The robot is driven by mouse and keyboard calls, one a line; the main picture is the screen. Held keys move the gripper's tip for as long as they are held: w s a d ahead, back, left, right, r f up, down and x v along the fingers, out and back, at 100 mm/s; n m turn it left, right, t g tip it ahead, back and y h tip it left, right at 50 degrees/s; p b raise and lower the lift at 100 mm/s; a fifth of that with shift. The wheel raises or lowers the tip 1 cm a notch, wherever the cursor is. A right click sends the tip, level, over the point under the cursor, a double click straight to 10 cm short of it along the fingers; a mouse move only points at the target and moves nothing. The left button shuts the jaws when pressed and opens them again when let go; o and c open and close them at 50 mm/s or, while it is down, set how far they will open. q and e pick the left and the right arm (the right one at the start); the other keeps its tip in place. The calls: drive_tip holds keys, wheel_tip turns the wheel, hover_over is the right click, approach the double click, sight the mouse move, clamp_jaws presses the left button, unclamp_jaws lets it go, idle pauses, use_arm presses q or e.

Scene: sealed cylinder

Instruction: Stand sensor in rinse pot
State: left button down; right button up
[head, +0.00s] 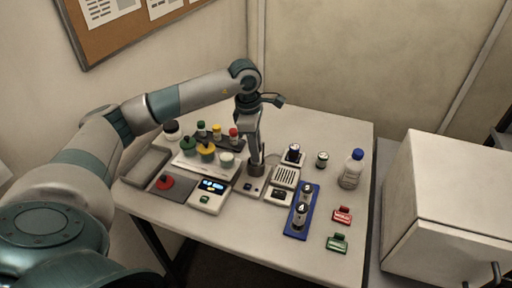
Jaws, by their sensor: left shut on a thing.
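My left gripper (256,160) points down over the middle of the table and is shut on a small dark upright piece (257,171), mostly hidden by the fingers. This may be the sensor. Its lower end is over or at a small grey-white base (251,188); I cannot tell whether it touches. I cannot tell which vessel is the rinse pot. My right gripper is not in view.
Capped jars crowd a white tray (183,162) at left, near a display unit (209,195). A white cabinet (447,200) stands right.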

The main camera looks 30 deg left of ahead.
use_arm(q)
drive_tip(key=shift+f, duration=0.1)
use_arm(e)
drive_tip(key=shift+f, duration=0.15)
use_arm(q)
drive_tip(key=shift+f, duration=0.1)
drive_tip(key=c, duration=1.5)
unclamp_jaws()
drive_tip(key=shift+o, duration=0.2)
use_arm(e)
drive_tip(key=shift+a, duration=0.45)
use_arm(q)
drive_tip(key=shift+r, duration=0.25)
drive_tip(key=shift+r, duration=0.1)
